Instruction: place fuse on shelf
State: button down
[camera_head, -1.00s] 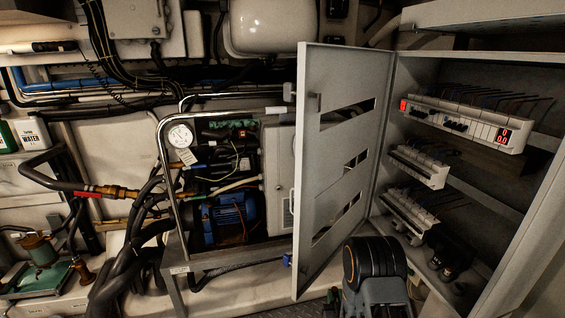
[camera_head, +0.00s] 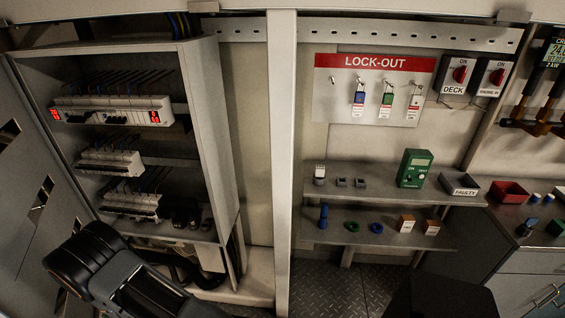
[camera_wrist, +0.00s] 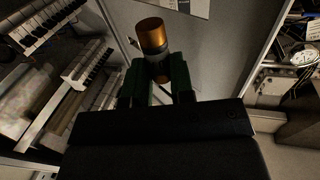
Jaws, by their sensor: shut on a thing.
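In the head view only my dark arm shows at the lower left; the gripper and fuse are not visible there. An upper shelf (camera_head: 385,191) and a lower shelf (camera_head: 345,237) stand right of the pale post, apart from my arm. I cannot tell which one the task means.
The open electrical cabinet (camera_head: 215,130) with breaker rows is at the left. The upper shelf bears small parts, a green meter (camera_head: 414,168) and a FAULTY tray (camera_head: 461,186). A post (camera_head: 282,150) stands between.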

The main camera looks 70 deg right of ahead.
aim_at(351, 185)
jog(key=z, duration=0.35)
jog(key=k, duration=0.85)
jog(key=z, duration=0.95)
jog(key=i, duration=0.5)
